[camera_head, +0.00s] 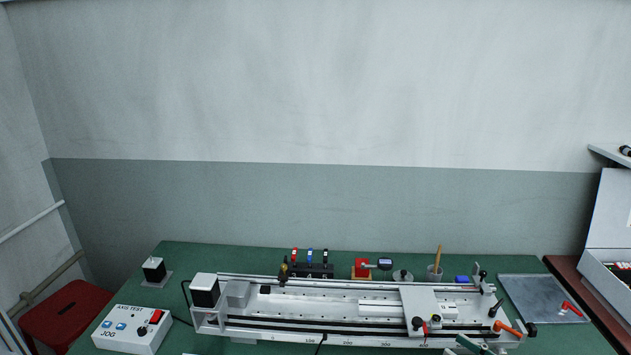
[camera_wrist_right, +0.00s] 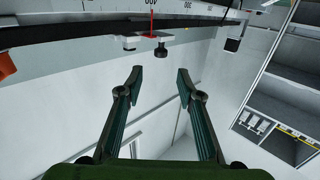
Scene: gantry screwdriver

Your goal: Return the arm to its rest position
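My right gripper (camera_head: 472,344) shows only partly at the bottom edge of the head view, in front of the right end of the gantry (camera_head: 340,340). In the right wrist view the gripper (camera_wrist_right: 161,80) is open, its two fingers apart with nothing between them. The gantry's front edge with its number scale (camera_wrist_right: 170,6) crosses the top of that view. A black knob (camera_wrist_right: 161,50) and a red pointer line hang there beyond the fingertips, apart from them. My left gripper is in neither view.
A green bench (camera_head: 220,255) carries a jog control box (camera_head: 130,330), a screwdriver rack (camera_head: 312,270), a digital gauge (camera_head: 385,264), a pencil cup (camera_head: 434,274) and a metal plate (camera_head: 545,292). A red stool (camera_head: 65,312) stands left, an open case (camera_head: 608,272) right.

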